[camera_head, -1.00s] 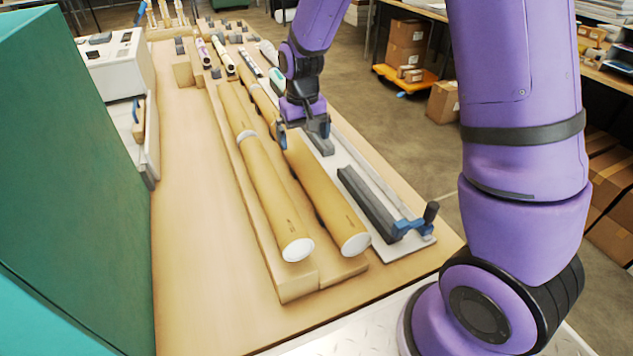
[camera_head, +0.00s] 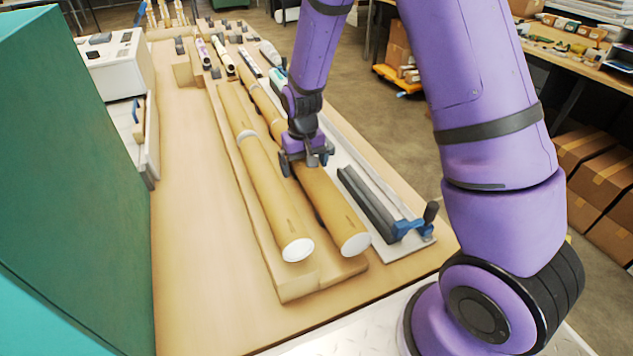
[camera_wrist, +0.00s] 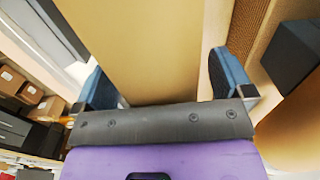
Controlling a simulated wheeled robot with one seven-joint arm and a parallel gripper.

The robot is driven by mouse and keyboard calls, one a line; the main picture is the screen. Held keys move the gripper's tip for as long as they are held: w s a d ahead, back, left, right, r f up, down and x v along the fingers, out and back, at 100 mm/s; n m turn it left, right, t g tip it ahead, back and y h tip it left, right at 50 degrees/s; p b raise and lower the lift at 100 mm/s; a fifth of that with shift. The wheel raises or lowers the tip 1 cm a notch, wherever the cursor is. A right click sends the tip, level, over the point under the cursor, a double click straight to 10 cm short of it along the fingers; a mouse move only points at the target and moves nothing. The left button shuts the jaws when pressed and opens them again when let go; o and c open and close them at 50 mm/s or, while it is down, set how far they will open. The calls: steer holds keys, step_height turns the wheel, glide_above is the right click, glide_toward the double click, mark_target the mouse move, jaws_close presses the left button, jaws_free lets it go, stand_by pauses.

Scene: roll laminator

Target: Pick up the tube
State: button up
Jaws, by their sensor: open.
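Two long brown cardboard tubes with white end caps lie side by side in a wooden rack. The right tube (camera_head: 332,212) is under my gripper (camera_head: 306,164), which points down over its middle stretch. The left tube (camera_head: 268,190) lies beside it, clear of the fingers. In the wrist view, the tube (camera_wrist: 140,45) fills the space between the two blue fingers of my open gripper (camera_wrist: 165,85). One finger is on each side of it, and I cannot tell whether either touches.
A paper trimmer (camera_head: 420,228) with a dark bar and blue handle lies right of the tubes. The wooden rack (camera_head: 298,288) holds both tubes. A white machine (camera_head: 118,62) stands at the left behind a green panel (camera_head: 70,170). The table strip left of the rack is clear.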

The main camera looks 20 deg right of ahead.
steer(key=c, duration=1.1)
steer(key=shift+r, duration=0.1)
